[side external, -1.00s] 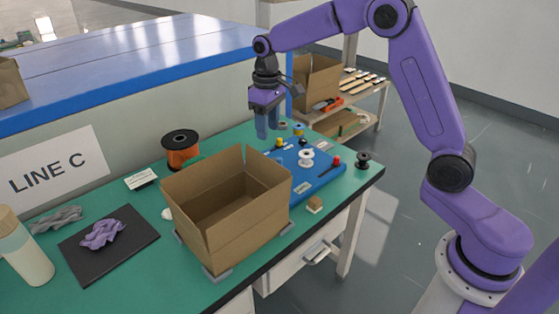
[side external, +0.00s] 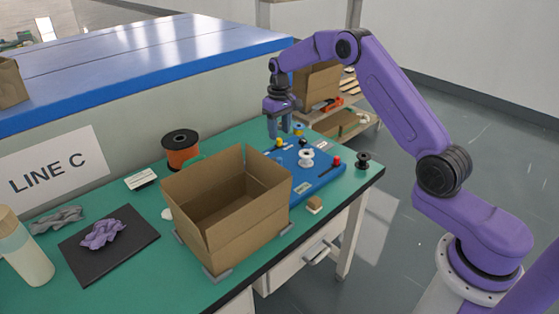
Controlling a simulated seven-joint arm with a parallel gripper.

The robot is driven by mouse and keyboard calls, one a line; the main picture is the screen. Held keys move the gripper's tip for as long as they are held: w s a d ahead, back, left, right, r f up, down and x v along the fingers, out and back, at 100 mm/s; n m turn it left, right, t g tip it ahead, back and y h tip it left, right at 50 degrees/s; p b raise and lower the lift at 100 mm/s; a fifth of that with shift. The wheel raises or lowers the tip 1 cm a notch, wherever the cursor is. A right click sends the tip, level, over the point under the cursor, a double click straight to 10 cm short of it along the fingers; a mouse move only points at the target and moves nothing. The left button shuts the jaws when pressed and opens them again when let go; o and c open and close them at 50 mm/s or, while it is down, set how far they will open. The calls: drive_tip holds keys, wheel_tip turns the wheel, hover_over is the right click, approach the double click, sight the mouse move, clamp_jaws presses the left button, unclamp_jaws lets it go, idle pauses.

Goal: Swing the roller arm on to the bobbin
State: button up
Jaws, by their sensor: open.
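A blue board (side external: 318,178) lies on the green bench. A white bobbin (side external: 306,157) stands upright near its middle. A dark bar with a red knob (side external: 337,160) is at the board's right; a black knob (side external: 303,143) and a yellow knob (side external: 279,142) are behind the bobbin. I cannot tell which of these small parts is the roller arm. My gripper (side external: 279,132) is open, pointing down over the board's back left area, behind and left of the bobbin. It appears empty. I cannot tell whether its fingertips touch the yellow knob.
An open cardboard box (side external: 235,232) stands in front and left of the board, hiding its left corner. An orange spool (side external: 181,152) is at the back left. A small black spool (side external: 363,160) stands at the bench's right edge, and a small block (side external: 314,204) in front of the board.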

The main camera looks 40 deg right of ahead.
sight(279, 159)
wheel_tip(279, 159, down, 12)
drive_tip(key=shift+f, duration=0.15)
idle(0.3)
clamp_jaws()
